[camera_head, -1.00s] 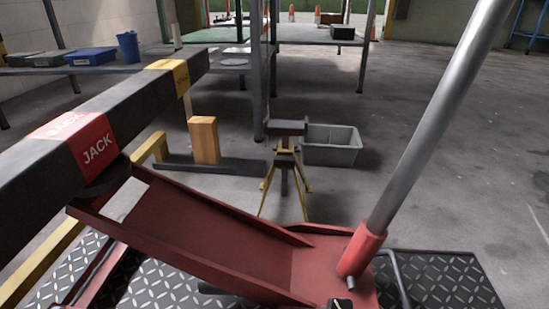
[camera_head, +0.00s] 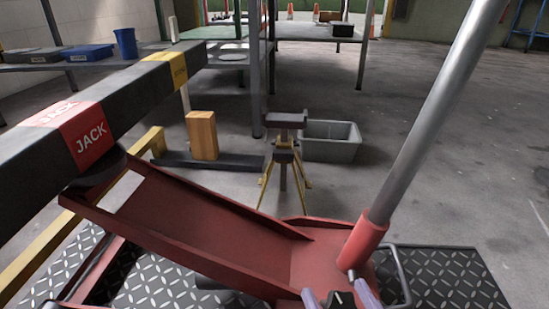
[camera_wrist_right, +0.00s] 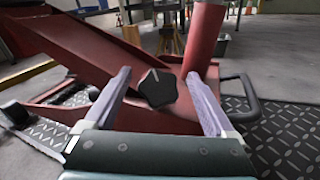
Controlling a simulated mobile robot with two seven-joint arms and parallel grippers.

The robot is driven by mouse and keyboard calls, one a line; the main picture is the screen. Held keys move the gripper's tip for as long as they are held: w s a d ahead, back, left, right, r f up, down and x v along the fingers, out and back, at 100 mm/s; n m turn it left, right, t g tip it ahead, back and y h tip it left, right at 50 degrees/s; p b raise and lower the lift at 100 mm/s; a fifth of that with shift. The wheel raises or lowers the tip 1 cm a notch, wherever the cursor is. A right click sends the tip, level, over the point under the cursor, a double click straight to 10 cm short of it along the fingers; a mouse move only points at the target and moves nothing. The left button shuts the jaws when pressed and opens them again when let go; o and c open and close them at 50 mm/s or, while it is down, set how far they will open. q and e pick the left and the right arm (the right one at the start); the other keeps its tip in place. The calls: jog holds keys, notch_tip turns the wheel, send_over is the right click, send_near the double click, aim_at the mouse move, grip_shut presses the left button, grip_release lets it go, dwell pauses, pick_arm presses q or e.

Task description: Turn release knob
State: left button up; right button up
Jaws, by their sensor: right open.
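The release knob (camera_wrist_right: 157,88) is a black, lobed knob with a pale line on it, at the handle end of the red floor jack (camera_head: 200,225). In the head view the knob (camera_head: 342,299) shows at the bottom edge. My right gripper (camera_head: 340,295) is open, with its two pale lilac fingers on either side of the knob. In the right wrist view the fingers of the right gripper (camera_wrist_right: 163,93) stand well apart from the knob, with gaps on both sides. The left gripper is not in view.
The jack's grey handle (camera_head: 440,110) rises from a red socket (camera_head: 362,243) just beyond the knob. A dark beam (camera_head: 130,90) marked JACK lies over the jack's raised end. A jack stand (camera_head: 285,150) and a grey bin (camera_head: 330,141) stand behind. Tread plate (camera_head: 450,275) lies below.

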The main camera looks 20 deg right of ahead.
jog(key=c, duration=1.4)
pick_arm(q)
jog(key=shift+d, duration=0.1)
pick_arm(e)
jog(key=shift+o, duration=0.2)
